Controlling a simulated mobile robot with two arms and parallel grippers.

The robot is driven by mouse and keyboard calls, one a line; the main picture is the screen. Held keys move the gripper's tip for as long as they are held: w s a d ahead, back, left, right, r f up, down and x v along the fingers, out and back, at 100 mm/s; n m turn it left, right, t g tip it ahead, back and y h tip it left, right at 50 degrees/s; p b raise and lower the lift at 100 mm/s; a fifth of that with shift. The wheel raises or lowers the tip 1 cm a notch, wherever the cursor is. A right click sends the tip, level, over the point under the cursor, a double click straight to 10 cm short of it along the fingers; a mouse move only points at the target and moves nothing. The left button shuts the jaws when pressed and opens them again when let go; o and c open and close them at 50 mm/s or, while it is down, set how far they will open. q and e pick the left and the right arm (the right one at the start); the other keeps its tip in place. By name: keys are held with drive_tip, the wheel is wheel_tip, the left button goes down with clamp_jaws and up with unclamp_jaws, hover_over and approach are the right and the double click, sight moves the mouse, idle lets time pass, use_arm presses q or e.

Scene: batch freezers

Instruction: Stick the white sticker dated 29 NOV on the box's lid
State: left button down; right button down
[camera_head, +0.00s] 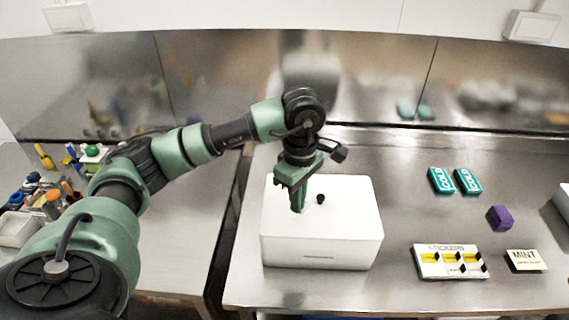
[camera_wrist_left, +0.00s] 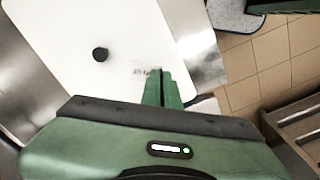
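The white box (camera_head: 345,252) stands on the steel counter, with its lid (camera_head: 348,205) on and a small black knob (camera_head: 320,198) in the lid's middle. My left gripper (camera_head: 298,207) points down over the lid, just left of the knob. In the left wrist view its fingers (camera_wrist_left: 160,78) are shut together, low over the lid. A small white sticker (camera_wrist_left: 142,69) with dark print shows at the fingertips against the lid; the print is too small to read. Whether it touches the lid is unclear. My right gripper is not in view.
A sticker holder (camera_head: 450,262) with yellow parts stands right of the box, beside a MINT card (camera_head: 526,261). Two teal packs (camera_head: 454,181) and a purple block (camera_head: 499,217) lie behind. A cluttered side table is at the left. The counter between box and packs is clear.

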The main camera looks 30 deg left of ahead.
use_arm(q)
drive_tip(key=w+a+r+n+p, duration=0.1)
drive_tip(key=w+a+r+n, duration=0.1)
drive_tip(key=w+a+n, duration=0.35)
drive_tip(key=shift+n, duration=0.85)
drive_tip(key=shift+s+d+f+b, duration=0.3)
drive_tip(key=shift+f+b, duration=0.2)
drive_tip(key=shift+f, duration=0.3)
drive_tip(key=shift+s+d+f+b, duration=0.3)
drive_tip(key=shift+f+b, duration=0.15)
drive_tip(key=shift+f, duration=0.4)
drive_tip(key=shift+s+d+f+b, duration=0.25)
drive_tip(key=shift+f+b, duration=0.25)
drive_tip(key=shift+f, duration=0.3)
drive_tip(key=shift+f+b, duration=0.55)
drive_tip(key=shift+f, duration=0.15)
drive_tip(key=shift+f+b, duration=0.25)
drive_tip(key=shift+b, duration=0.05)
drive_tip(key=c, duration=1.6)
unclamp_jaws()
